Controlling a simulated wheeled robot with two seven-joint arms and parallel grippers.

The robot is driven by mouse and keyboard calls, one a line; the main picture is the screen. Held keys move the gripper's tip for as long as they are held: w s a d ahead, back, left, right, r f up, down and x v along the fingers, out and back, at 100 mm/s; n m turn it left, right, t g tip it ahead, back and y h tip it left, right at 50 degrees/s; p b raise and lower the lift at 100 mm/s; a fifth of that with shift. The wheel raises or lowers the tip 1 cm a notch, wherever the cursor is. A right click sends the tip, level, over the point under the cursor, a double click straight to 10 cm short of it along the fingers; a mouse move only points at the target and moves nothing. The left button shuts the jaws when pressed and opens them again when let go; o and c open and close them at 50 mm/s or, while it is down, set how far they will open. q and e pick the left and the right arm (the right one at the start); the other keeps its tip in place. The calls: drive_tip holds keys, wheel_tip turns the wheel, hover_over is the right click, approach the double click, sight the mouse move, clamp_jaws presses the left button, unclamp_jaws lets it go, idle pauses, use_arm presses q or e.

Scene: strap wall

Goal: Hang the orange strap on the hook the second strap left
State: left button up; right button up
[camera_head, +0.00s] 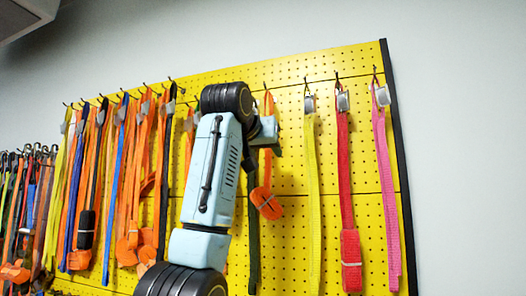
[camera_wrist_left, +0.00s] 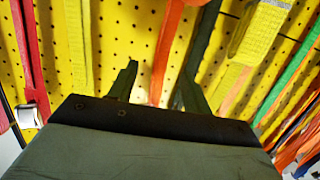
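An orange strap (camera_head: 267,178) hangs upright against the yellow pegboard, right of my left wrist. Several other orange straps (camera_head: 140,170) hang to the left of my arm. My right gripper is not in view.
Right of the orange strap hang a yellow strap (camera_head: 313,190), a red strap (camera_head: 345,180) and a pink strap (camera_head: 386,180). A dark green strap (camera_head: 253,235) hangs close beside the orange bundle. Straps crowd the pegboard's left side. The board's black edge (camera_head: 400,170) is at right.

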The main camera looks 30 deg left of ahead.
use_arm(q)
drive_tip(key=shift+s+d+r+b, duration=0.1)
drive_tip(key=shift+s+b, duration=0.25)
drive_tip(key=shift+s, duration=0.15)
drive_tip(key=b+v, duration=0.4)
drive_tip(key=v, duration=0.8)
drive_tip(key=shift+s, duration=0.2)
